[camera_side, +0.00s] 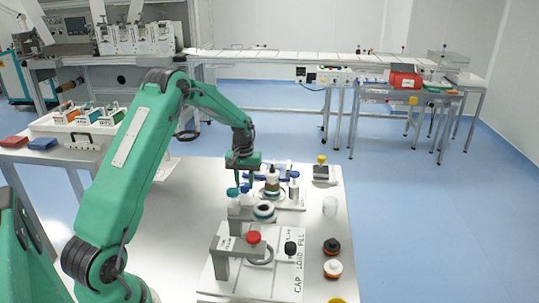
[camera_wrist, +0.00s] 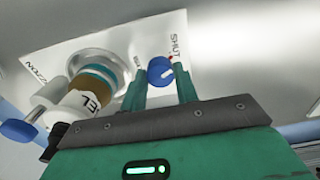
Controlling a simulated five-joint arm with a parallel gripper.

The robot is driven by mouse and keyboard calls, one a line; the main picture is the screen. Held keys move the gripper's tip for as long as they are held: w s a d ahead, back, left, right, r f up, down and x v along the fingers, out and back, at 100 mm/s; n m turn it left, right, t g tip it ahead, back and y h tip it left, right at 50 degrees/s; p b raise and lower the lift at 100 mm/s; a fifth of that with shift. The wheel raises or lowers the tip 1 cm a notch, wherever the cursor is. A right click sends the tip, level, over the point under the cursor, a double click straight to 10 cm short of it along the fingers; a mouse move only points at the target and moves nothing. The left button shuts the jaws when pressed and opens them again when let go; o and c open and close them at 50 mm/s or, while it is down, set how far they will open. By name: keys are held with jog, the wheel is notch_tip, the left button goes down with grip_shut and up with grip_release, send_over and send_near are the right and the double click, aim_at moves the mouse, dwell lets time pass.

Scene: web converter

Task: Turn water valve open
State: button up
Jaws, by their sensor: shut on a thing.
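The water valve's blue knob (camera_wrist: 158,70) shows in the wrist view on a white plate (camera_wrist: 125,35), next to the printed word SHUT. It has a pale mark on its face and a small red spot near its upper edge. My gripper (camera_wrist: 162,82) has its two green fingers on either side of the knob, shut on it. In the side view my gripper (camera_side: 240,189) points down at the left of the far fixture. Small blue parts lie close to the fingers there, and the grip itself is too small to make out.
A labelled cream bottle (camera_wrist: 85,103) stands just left of the fingers in the wrist view, with a blue-ended cylinder (camera_wrist: 18,131) beyond. In the side view a red knob (camera_side: 253,238) and a black knob (camera_side: 290,248) are on the nearer plate.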

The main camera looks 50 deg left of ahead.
aim_at(245, 184)
jog(key=m, duration=1.3)
jog(key=shift+a, duration=0.1)
dwell(0.4)
jog(key=o, duration=1)
jog(key=shift+r, duration=0.15)
jog(key=shift+r, duration=3.8)
